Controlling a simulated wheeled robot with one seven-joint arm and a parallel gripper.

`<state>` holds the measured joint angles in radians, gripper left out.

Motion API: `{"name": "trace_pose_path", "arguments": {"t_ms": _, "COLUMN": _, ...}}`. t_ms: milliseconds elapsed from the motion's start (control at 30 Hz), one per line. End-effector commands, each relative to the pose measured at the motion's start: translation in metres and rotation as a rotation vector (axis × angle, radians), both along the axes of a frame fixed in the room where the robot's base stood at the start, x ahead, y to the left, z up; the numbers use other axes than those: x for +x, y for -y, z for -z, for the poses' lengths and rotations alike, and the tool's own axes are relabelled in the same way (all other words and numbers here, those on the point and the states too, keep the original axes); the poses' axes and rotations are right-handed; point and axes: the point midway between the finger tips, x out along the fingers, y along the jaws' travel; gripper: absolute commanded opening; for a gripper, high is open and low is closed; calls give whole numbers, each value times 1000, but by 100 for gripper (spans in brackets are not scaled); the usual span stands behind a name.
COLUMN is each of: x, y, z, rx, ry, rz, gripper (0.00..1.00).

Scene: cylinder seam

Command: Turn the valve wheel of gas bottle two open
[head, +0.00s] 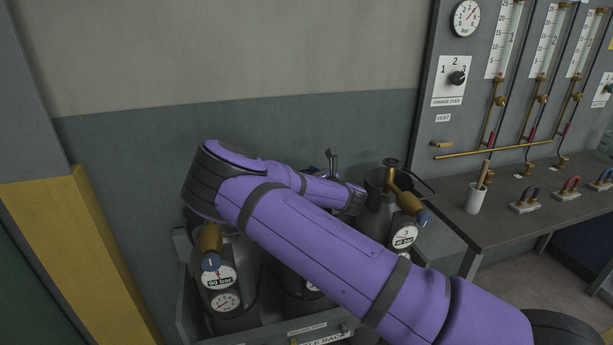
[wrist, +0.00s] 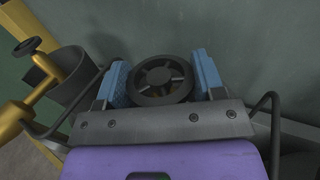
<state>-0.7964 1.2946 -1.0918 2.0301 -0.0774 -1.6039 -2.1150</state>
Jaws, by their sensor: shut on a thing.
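In the wrist view, a dark spoked valve wheel (wrist: 158,76) sits between the blue pads of my gripper (wrist: 163,74). My gripper is shut on the wheel, with one pad on each side of its rim. In the head view, gas bottle two (head: 296,284) stands in the middle of the rack, mostly hidden behind my purple arm. Its wheel and my gripper's grip on it cannot be made out there. The wheel's turned angle cannot be read.
Bottle one (head: 230,322), with a 90 bar label, stands on the left. Bottle three (head: 376,215), with a 40 bar label, stands on the right. A neighbouring wheel (wrist: 27,47) shows in the wrist view. A bench (head: 510,235) and gauge panel fill the right.

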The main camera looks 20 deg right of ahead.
Motion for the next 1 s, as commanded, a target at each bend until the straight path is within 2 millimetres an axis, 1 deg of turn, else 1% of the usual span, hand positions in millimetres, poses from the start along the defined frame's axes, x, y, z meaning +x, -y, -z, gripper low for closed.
{"name": "trace_pose_path", "arguments": {"t_ms": 300, "x": 1, "y": 2, "z": 0, "rx": 4, "ry": 2, "rz": -299, "gripper": 39}}
{"name": "trace_pose_path", "arguments": {"t_ms": 1000, "x": 2, "y": 2, "z": -3, "rx": 1, "ry": 11, "rz": -930, "gripper": 39}}
